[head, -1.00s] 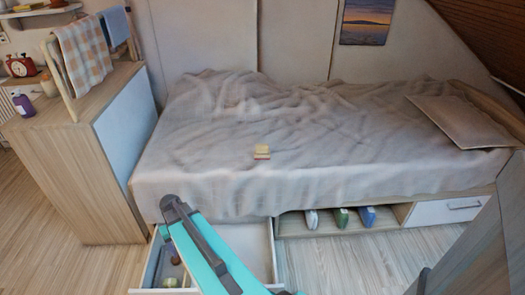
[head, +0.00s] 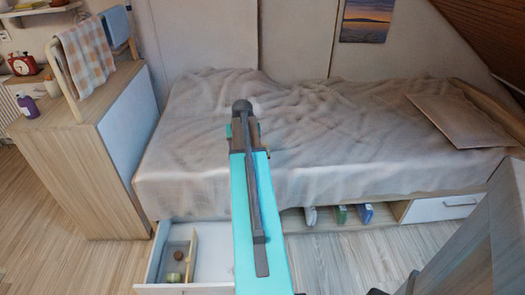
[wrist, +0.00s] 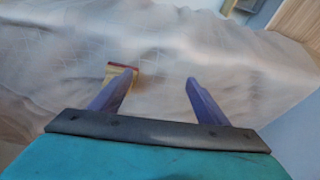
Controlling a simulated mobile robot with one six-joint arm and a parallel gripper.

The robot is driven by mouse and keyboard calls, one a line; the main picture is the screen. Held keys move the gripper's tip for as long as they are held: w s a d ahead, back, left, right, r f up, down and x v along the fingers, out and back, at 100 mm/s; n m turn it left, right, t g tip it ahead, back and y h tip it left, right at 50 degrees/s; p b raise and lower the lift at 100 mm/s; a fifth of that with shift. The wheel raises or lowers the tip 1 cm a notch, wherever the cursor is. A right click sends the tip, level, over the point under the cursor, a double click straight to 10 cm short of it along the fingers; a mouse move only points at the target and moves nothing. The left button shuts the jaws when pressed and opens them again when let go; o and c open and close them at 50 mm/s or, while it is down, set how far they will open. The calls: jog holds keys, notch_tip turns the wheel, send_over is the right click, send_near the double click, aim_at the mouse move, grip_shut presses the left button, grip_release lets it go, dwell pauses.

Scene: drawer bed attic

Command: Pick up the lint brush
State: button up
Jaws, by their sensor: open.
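The lint brush (wrist: 121,70) lies on the bed cover; it is small and yellowish with a red edge. In the wrist view its lower part is overlapped by the left finger of my gripper (wrist: 156,84). My gripper is open, with bare bed cover showing between its two purple fingers. I cannot tell whether the left finger touches the brush. In the head view my arm reaches over the bed and hides nearly all of the brush.
The bed (head: 350,125) has a rumpled grey-beige cover. Below it a drawer (head: 215,258) stands open with small items at its left. Several packets sit on the low shelf (head: 325,222). A wooden cabinet (head: 75,165) stands left of the bed.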

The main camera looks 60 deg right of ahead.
jog(key=m+h, duration=0.1)
send_near(263, 145)
notch_tip(263, 145, up, 3)
jog(key=shift+s+a+f+p, duration=0.25)
jog(key=shift+a+p, duration=0.05)
jog(key=shift+a, duration=0.25)
jog(key=shift+x, duration=4.35)
jog(key=shift+w, duration=0.1)
jog(key=shift+x, duration=2.6)
jog(key=shift+w+r, duration=0.1)
jog(key=shift+c, duration=0.5)
jog(key=c, duration=1.1)
